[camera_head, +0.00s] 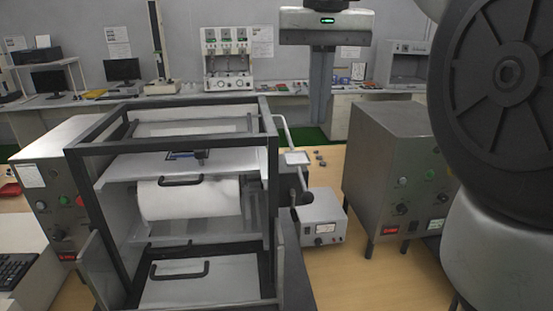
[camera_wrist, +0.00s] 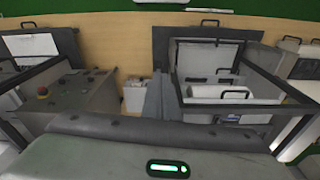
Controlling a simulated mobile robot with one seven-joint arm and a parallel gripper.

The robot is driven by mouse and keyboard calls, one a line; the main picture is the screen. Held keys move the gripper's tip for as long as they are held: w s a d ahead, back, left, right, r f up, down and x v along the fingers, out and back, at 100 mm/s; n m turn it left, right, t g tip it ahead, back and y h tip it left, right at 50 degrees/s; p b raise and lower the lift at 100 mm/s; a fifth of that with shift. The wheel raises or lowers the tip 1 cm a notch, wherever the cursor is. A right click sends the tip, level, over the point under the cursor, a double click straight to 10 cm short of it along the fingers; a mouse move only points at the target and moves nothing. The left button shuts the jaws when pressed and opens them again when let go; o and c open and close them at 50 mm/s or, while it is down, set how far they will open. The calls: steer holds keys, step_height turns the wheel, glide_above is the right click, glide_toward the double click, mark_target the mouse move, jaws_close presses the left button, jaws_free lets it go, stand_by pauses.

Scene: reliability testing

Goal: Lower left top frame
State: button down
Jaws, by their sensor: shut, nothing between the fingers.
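In the head view, a machine with a dark box-like top frame (camera_head: 170,107) stands at left. Its upright posts and top bars are raised around pale panels with black handles and a white roll (camera_head: 190,198). My gripper (camera_head: 321,122) hangs fingers-down at the upper right of this frame, with its two long grey fingers together and empty. It looks apart from the frame; its exact depth is unclear. In the wrist view my gripper (camera_wrist: 157,78) shows between dark-framed equipment on both sides, with a framed unit (camera_wrist: 240,85) at right. I cannot tell which frame there matches.
A grey control box (camera_head: 398,165) stands at right, partly behind my arm. A small box with a display (camera_head: 318,222) stands by the machine. Bare wooden tabletop (camera_head: 325,270) lies between them. A back bench holds monitors and lab devices (camera_head: 228,58).

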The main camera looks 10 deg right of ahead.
steer(key=shift+s+r, duration=0.15)
steer(key=shift+r, duration=1.4)
steer(key=s+f+t, duration=0.2)
steer(key=s+f, duration=0.5)
steer(key=f, duration=0.4)
steer(key=s+f+n+t, duration=0.1)
steer(key=s+f+t, duration=0.1)
steer(key=s+f, duration=0.5)
step_height(320, 180, down, 5)
steer(key=shift+s+d+r+n, duration=0.15)
steer(key=shift+s+d+n, duration=0.1)
steer(key=shift+s+n, duration=0.05)
steer(key=shift+a+p, duration=0.1)
steer(key=shift+p, duration=0.2)
